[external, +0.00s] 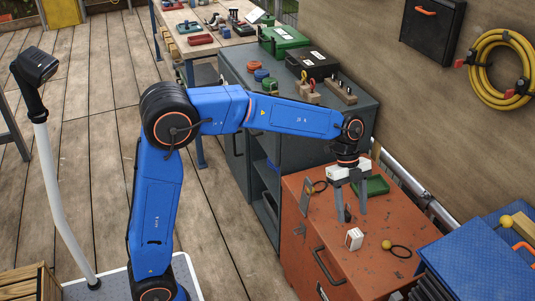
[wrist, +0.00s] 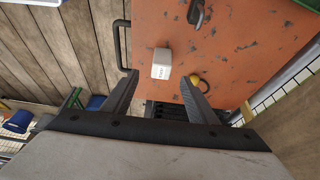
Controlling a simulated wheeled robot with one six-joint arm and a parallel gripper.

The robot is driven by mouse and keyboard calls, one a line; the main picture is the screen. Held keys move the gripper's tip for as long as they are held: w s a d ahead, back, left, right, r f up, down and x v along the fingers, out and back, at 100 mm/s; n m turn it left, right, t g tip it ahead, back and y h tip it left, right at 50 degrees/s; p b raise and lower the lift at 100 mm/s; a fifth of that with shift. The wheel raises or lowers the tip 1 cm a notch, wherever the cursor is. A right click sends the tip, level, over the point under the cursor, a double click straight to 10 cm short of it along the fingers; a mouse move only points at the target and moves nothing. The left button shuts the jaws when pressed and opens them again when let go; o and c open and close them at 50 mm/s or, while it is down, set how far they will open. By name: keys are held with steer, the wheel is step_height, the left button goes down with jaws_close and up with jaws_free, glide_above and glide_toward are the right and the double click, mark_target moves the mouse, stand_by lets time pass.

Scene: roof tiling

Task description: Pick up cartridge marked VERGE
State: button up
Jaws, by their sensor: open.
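A small white cartridge (external: 354,239) stands on the worn orange cabinet top (external: 335,262), near its front. In the wrist view the white cartridge (wrist: 161,64) shows just beyond and between the fingertips, with small print on it that I cannot read, so I cannot tell whether it says VERGE. My gripper (external: 350,212) is open and points down above the cabinet, a little behind the cartridge in the external view. In the wrist view my gripper (wrist: 159,76) has its two fingers wide apart with nothing between them.
A yellow ball with a black ring (external: 387,244) lies right of the cartridge. Blue boxes (external: 480,255) stand at the right. A grey cabinet (external: 235,70) with cases stands behind.

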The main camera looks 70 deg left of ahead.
mark_target(355, 231)
steer(key=shift+x, duration=4.75)
steer(key=shift+w+d+r, duration=0.1)
steer(key=shift+w, duration=0.1)
steer(key=c, duration=1.2)
